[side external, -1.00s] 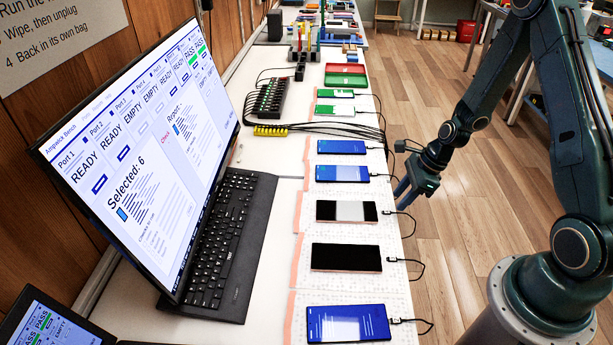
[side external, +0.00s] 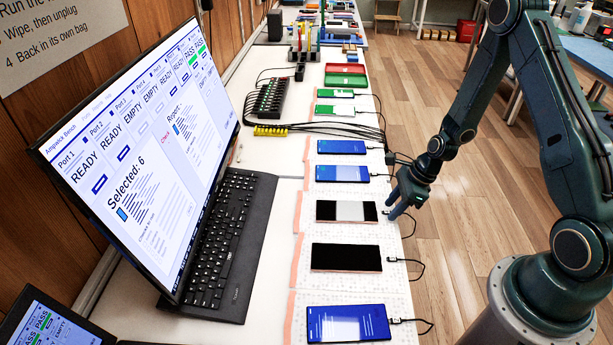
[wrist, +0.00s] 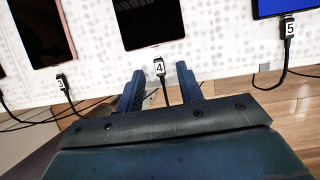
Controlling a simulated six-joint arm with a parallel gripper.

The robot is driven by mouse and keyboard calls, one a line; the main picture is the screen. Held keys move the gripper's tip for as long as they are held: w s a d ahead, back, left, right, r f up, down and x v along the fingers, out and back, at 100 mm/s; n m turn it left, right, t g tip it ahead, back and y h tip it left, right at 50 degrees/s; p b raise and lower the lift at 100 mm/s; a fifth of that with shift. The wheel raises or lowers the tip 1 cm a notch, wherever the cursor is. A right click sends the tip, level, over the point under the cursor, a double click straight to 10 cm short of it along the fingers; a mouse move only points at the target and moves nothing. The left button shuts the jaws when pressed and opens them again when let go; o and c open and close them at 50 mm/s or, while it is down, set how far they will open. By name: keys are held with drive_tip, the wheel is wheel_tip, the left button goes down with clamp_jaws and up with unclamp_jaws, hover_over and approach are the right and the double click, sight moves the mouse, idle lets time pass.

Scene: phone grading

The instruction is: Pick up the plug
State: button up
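My gripper (side external: 396,207) is at the table's right edge beside the phone with a half-white screen (side external: 347,211). In the wrist view my gripper (wrist: 159,79) is open, a finger on each side of the plug labelled 4 (wrist: 159,69). This plug sits at the bottom end of the dark-screened phone (wrist: 152,24), and its cable runs back between the fingers. No contact between fingers and plug is visible. In the side view the fingers partly cover this plug. Plug 3 (wrist: 62,83) is to the left and plug 5 (wrist: 284,52) to the right.
A blue-screened phone (side external: 341,173) lies on the far side and a black-screened phone (side external: 346,257) on the near side, each with a cable over the table edge. A keyboard (side external: 219,240) and monitor (side external: 145,160) stand to the left.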

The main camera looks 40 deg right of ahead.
clamp_jaws()
drive_tip(key=shift+r, duration=0.15)
wheel_tip(320, 180, up, 20)
idle(1.1)
drive_tip(key=shift+f, duration=0.35)
idle(0.3)
wheel_tip(320, 180, down, 16)
drive_tip(key=s+d, duration=0.1)
drive_tip(key=shift+s+d+f, duration=0.15)
drive_tip(key=shift+d+f, duration=0.05)
drive_tip(key=shift+f, duration=0.05)
idle(0.7)
